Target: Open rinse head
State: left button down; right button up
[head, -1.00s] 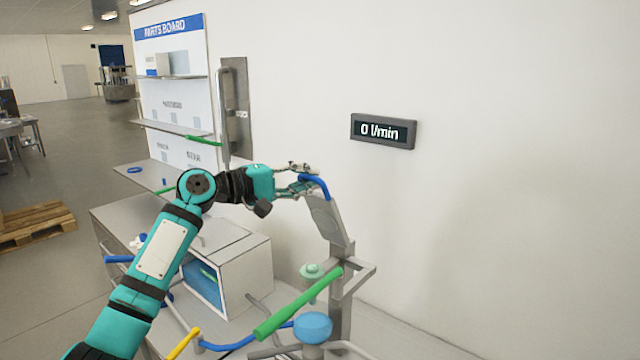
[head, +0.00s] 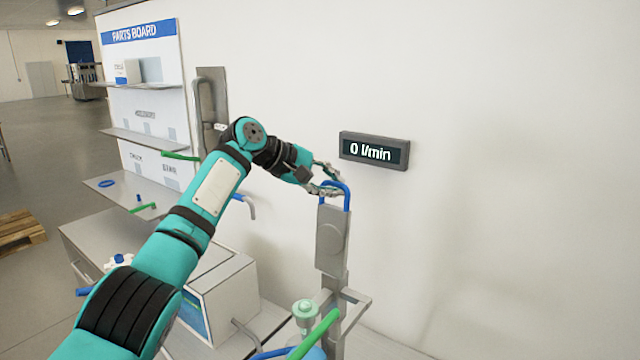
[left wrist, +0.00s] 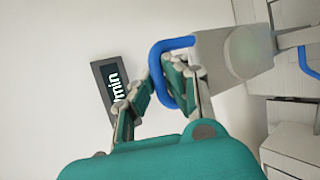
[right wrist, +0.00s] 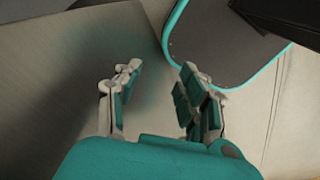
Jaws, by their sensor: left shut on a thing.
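The rinse head is a grey plate (head: 331,240) with a round boss, standing about upright on a grey post (head: 333,315). A blue loop handle (head: 347,193) tops it. My left gripper (head: 328,182) is shut on the blue handle. In the left wrist view my left gripper (left wrist: 170,88) has its fingers at the outer bar of the blue handle (left wrist: 176,43), beside the grey plate (left wrist: 230,50). My right gripper (right wrist: 150,95) shows only in the right wrist view, its fingers apart with nothing between them.
A wall display (head: 374,151) reads 0 l/min close behind the handle. Below are a green bar (head: 316,334), a pale green knob (head: 305,309) and a grey box (head: 228,300). A parts board (head: 145,110) stands at the left. The wall to the right is bare.

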pick_arm(q)
jog(key=shift+s+d+f, duration=0.1)
jog(key=shift+d+f, duration=0.15)
jog(key=shift+f, duration=0.1)
jog(key=c, duration=1.4)
grip_release()
jog(key=shift+o, duration=0.2)
jog(key=shift+d, duration=0.15)
jog(key=shift+r, duration=0.15)
jog(key=shift+r, duration=0.1)
jog(key=shift+a+r, duration=0.25)
jog(key=shift+a, duration=0.15)
jog(key=v, duration=1.1)
